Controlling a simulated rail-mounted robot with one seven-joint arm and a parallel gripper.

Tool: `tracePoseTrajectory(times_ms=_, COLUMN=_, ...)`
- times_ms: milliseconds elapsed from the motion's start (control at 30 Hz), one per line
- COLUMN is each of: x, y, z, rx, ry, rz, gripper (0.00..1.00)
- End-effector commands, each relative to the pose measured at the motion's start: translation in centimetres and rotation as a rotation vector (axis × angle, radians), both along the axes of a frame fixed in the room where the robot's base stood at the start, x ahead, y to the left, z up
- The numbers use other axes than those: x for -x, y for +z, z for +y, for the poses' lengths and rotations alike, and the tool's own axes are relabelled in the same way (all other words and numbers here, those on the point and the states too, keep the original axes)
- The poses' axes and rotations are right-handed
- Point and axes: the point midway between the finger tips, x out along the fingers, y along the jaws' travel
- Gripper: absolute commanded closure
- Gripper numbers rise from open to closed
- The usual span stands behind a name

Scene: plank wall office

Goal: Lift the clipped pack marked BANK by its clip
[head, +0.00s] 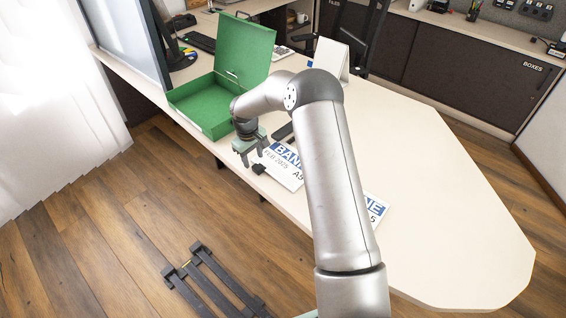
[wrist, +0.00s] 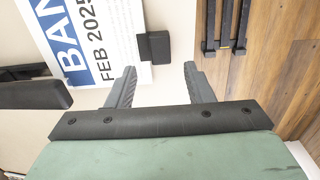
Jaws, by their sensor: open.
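The pack marked BANK (head: 285,170) lies flat on the desk, a white sheet with a blue band and "FEB 2025". It also shows at the upper left of the wrist view (wrist: 118,22). Its black clip (head: 259,169) sits on the pack's edge at the desk's front edge; in the wrist view the clip (wrist: 155,46) is ahead of the fingers. My gripper (head: 252,160) is open and empty, beside the pack near the clip. In the wrist view its two fingertips (wrist: 161,70) are apart, with the clip beyond the gap between them, apart from both fingers.
A second blue-banded pack (head: 376,207) lies on the desk, partly hidden by my arm. An open green box (head: 205,110) stands behind my gripper. A dark object (head: 283,132) lies by the BANK pack. The right side of the desk (head: 440,210) is clear.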

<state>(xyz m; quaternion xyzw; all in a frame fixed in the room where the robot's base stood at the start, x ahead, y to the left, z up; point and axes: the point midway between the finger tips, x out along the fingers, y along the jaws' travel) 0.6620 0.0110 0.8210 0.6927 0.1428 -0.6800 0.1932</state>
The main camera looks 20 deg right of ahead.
Motion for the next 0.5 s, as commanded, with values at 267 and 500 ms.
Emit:
tracePoseTrajectory(times_ms=267, x=0.0, y=-2.8, z=0.0, rx=-0.001, ry=0.000, rz=0.000, gripper=0.53)
tracePoseTrajectory(times_ms=500, x=0.0, y=-2.8, z=-0.1, rx=0.000, ry=0.000, rz=0.000, gripper=0.64)
